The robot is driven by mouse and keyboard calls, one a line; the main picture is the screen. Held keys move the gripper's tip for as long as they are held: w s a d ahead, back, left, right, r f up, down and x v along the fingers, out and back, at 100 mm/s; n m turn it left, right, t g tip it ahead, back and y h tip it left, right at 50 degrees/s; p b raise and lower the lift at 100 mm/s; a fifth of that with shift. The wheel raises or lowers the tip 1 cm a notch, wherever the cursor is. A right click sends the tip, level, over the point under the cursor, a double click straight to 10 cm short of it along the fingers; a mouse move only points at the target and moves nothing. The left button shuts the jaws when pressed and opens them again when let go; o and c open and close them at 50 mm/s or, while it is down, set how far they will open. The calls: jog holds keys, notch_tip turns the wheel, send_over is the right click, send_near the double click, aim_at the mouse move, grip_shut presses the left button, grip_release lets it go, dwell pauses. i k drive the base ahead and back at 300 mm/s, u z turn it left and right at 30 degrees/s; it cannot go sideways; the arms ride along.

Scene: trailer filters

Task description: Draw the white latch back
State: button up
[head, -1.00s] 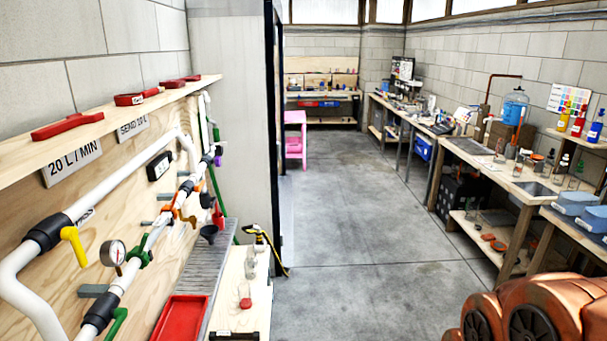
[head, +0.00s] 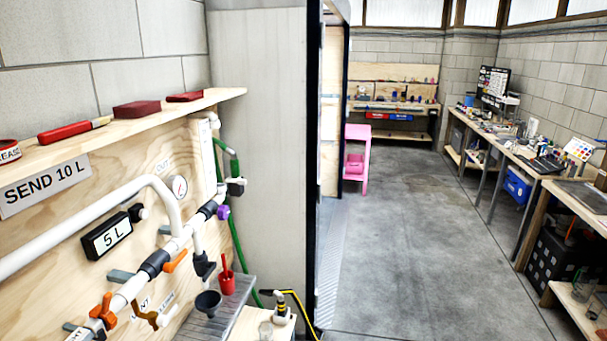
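I cannot pick out a white latch in the head view. White pipe (head: 88,229) runs along the plywood wall panel (head: 55,290) at the left, with orange, brown and purple (head: 223,212) valve handles. A tall pale grey panel (head: 262,130) stands beyond the pipework, with a dark upright edge (head: 326,120) at its right. No latch is clear on either one. My gripper is not in view.
A wooden shelf (head: 120,134) with red items juts out at the left. A metal ledge (head: 203,325) holds a black funnel and a red cup. Bare concrete floor (head: 410,230) lies ahead. A pink stool (head: 356,160) stands at the back, and benches line the right wall.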

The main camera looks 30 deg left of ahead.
aim_at(238, 181)
jog(key=u, duration=0.3)
jog(key=i, duration=1.45)
jog(key=u, duration=1.8)
jog(key=i, duration=0.95)
jog(key=u, duration=0.8)
